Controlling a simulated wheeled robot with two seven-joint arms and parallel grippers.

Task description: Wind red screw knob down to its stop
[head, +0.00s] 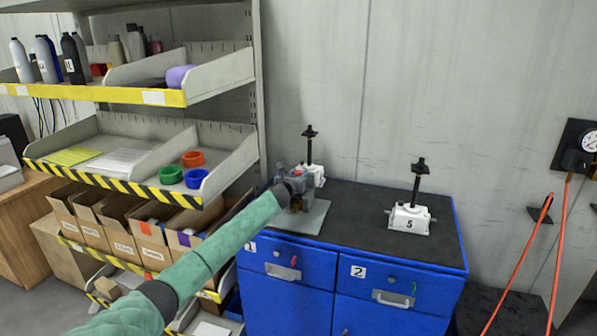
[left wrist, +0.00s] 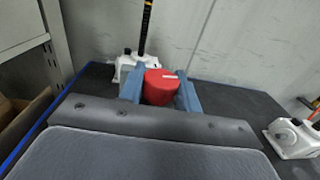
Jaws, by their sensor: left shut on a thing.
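The red screw knob (left wrist: 161,87) sits between the two fingers of my left gripper (left wrist: 160,92) in the left wrist view, and the gripper is shut on it. The gripper hides most of that jack and the knob there. The knob's screw and stop are hidden in both views. My right gripper is not in view.
A white jack with a black screw (head: 318,174) stands just behind the gripper. A white jack marked 5 (head: 409,218) stands to the right on the blue cabinet (head: 383,255). Shelves with bins (head: 140,165) stand at the left. The cabinet top between the jacks is clear.

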